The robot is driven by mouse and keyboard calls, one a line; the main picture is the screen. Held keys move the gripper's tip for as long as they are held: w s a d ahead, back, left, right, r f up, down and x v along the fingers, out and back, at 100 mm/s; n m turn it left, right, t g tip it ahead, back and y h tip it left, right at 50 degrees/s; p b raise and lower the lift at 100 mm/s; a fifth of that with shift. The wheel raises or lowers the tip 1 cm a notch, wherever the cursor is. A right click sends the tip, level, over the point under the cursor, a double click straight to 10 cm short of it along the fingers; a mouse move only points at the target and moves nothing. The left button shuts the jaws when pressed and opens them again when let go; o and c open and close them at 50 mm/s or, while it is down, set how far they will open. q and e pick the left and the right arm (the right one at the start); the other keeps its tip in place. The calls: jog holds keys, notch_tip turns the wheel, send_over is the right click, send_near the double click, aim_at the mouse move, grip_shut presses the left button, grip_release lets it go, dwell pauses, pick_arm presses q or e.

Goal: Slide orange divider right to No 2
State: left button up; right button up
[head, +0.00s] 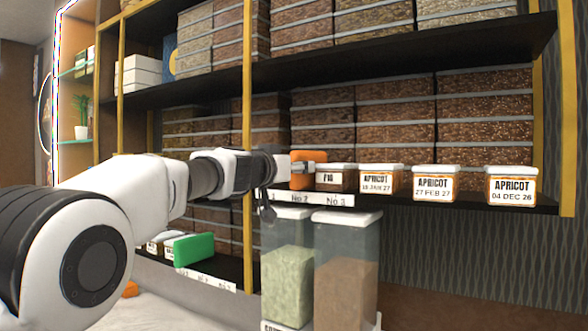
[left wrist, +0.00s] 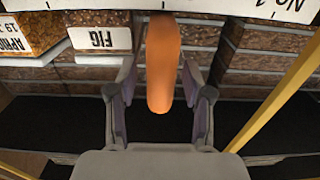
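The orange divider (head: 312,156) stands on the middle shelf, just left of the FIG box (head: 335,178) in the head view. The shelf-edge strip (head: 325,200) below reads No 2 and No 3, with No 1 partly hidden by my arm. My left gripper (head: 284,170) reaches the divider from the left. In the left wrist view the divider (left wrist: 164,65) lies between the two spread fingers of the gripper (left wrist: 160,88); a gap shows on its left side, and the right finger is very near it. The FIG box (left wrist: 98,42) is left of it. My right gripper is not in view.
Several apricot boxes (head: 435,183) stand right of the FIG box along the shelf edge. Stacked packs fill the back. Two tall lidded containers (head: 345,255) stand below the strip. A green divider (head: 190,248) is on the lower shelf. A yellow post (left wrist: 275,95) stands near my left gripper.

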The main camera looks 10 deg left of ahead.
pick_arm(q)
jog(key=v, duration=1.1)
jog(key=shift+s, duration=0.4)
jog(key=shift+a, duration=0.1)
